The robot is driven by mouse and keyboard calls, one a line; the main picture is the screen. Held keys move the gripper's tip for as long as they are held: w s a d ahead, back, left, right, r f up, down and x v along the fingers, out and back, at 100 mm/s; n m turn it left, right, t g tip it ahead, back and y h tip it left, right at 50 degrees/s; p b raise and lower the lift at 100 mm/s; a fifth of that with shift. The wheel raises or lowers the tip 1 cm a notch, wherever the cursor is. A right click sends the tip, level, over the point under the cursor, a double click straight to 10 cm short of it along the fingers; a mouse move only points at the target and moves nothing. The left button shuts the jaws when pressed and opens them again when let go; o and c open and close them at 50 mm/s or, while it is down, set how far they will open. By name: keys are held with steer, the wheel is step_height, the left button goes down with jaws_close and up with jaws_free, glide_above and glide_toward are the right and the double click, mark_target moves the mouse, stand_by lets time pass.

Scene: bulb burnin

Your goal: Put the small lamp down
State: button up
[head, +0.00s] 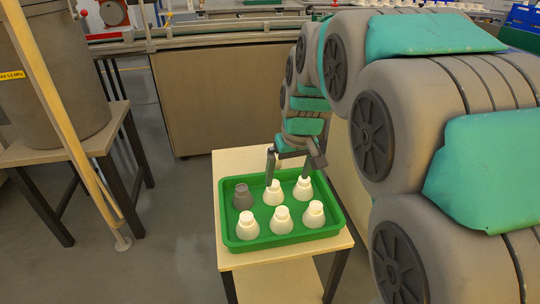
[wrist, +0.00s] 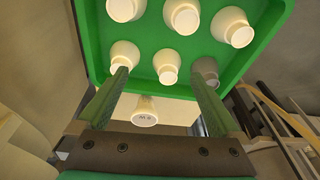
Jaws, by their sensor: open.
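White lamps stand in the green tray (head: 232,246), including one (head: 281,219) at the front middle. A dark grey lamp (head: 242,196) stands at its back left. My gripper (head: 288,179) is open, with its fingers over the tray's back edge. The wrist view shows the open gripper (wrist: 158,76) and the tray rim (wrist: 248,66). A white lamp with small dark marks (wrist: 145,110) shows between the fingers, outside the tray, with gaps to both fingers. Pale tabletop shows behind it; whether it rests there I cannot tell. In the head view I cannot make this lamp out.
The tray is on a small pale table (head: 237,163). A grey drum (head: 60,80) on another table and a slanted wooden pole (head: 72,125) stand at the left. A brown cabinet (head: 210,105) is behind. Open floor lies left of the tray table.

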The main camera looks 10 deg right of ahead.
steer(key=w+t, duration=0.1)
steer(key=w, duration=0.5)
steer(key=w+t+b, duration=0.1)
steer(key=w, duration=0.5)
steer(key=shift+w+d+n, duration=0.2)
steer(key=shift+w+n, duration=0.1)
steer(key=shift+n, duration=0.1)
steer(key=shift+x, duration=3.85)
steer(key=shift+c, duration=0.4)
steer(key=c, duration=1.4)
steer(key=shift+r, duration=0.15)
